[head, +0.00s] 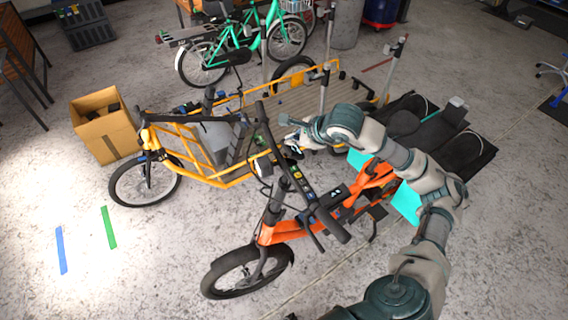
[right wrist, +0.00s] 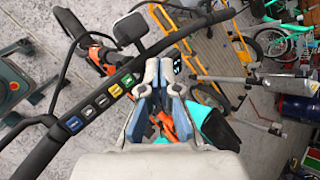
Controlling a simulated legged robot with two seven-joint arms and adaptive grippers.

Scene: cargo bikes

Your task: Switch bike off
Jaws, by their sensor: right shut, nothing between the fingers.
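The orange bike (head: 285,232) stands in front of me with its black handlebar (head: 318,205) running diagonally. Colored buttons (head: 298,183) sit along the bar, and a small dark display (head: 335,195) lies beside it. In the right wrist view the bar (right wrist: 125,72) shows blue, yellow, green and white buttons (right wrist: 100,101), and a lit display (right wrist: 177,62) is partly behind the fingers. My right gripper (head: 290,145) is shut and empty, above the far side of the bar. It also shows in the right wrist view (right wrist: 157,68), beside the bar; I cannot tell whether it touches. My left gripper is out of view.
A yellow cargo bike (head: 235,180) stands close behind the orange one. A green bike (head: 235,52) is at the back. A cardboard box (head: 105,135) stands at the left. Black padded seats (head: 455,145) are at the right.

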